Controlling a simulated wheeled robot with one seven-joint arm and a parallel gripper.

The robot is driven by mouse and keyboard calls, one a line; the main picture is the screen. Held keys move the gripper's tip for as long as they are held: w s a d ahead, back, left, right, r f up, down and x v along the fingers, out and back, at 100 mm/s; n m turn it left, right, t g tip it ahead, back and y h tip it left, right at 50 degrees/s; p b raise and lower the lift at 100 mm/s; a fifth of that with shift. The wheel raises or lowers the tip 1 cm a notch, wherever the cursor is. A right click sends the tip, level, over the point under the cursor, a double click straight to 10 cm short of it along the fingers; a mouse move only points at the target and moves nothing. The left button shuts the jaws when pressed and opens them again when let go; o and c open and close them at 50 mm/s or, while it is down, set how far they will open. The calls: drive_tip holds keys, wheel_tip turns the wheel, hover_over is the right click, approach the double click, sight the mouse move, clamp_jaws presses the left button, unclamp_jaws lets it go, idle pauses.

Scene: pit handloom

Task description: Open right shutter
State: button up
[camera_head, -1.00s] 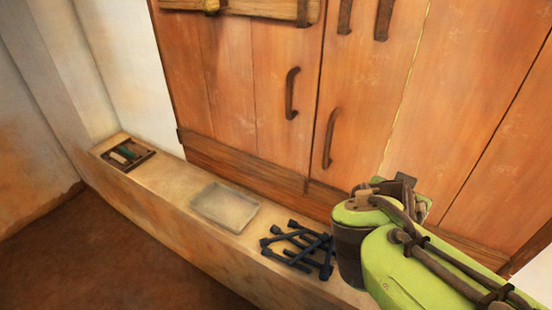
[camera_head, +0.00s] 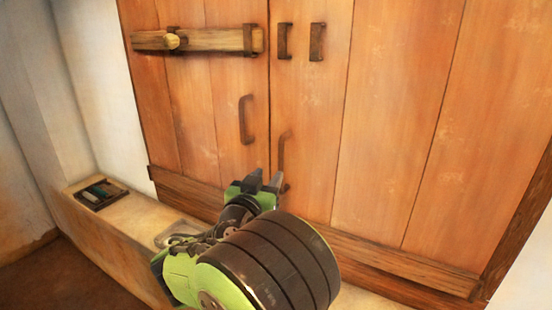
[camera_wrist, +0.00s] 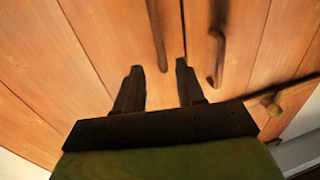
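The right shutter (camera_head: 390,130) is an orange plank panel, flush with the left shutter (camera_head: 190,100) at the seam. Its dark curved handle (camera_head: 282,152) stands just right of the seam. My gripper (camera_head: 265,180) is in front of the handle's lower end in the head view. In the wrist view my gripper (camera_wrist: 160,82) has its two dark fingers apart and empty. The right shutter's handle (camera_wrist: 157,35) shows beyond them, lined up between the fingertips. The left shutter's handle (camera_wrist: 218,45) is to the right there. Contact cannot be told.
A wooden bolt (camera_head: 195,41) lies on the left shutter; two empty brackets (camera_head: 300,42) are on the right shutter. A ledge (camera_head: 110,220) runs below, with a small box (camera_head: 100,194) and a tray (camera_head: 170,236) partly hidden by my arm. Dark tools seen earlier are hidden.

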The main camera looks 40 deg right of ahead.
sight(280, 160)
drive_tip(key=p+x, duration=0.2)
drive_tip(key=x, duration=0.8)
drive_tip(key=shift+w+d, duration=0.15)
drive_tip(key=shift+d, duration=0.15)
clamp_jaws()
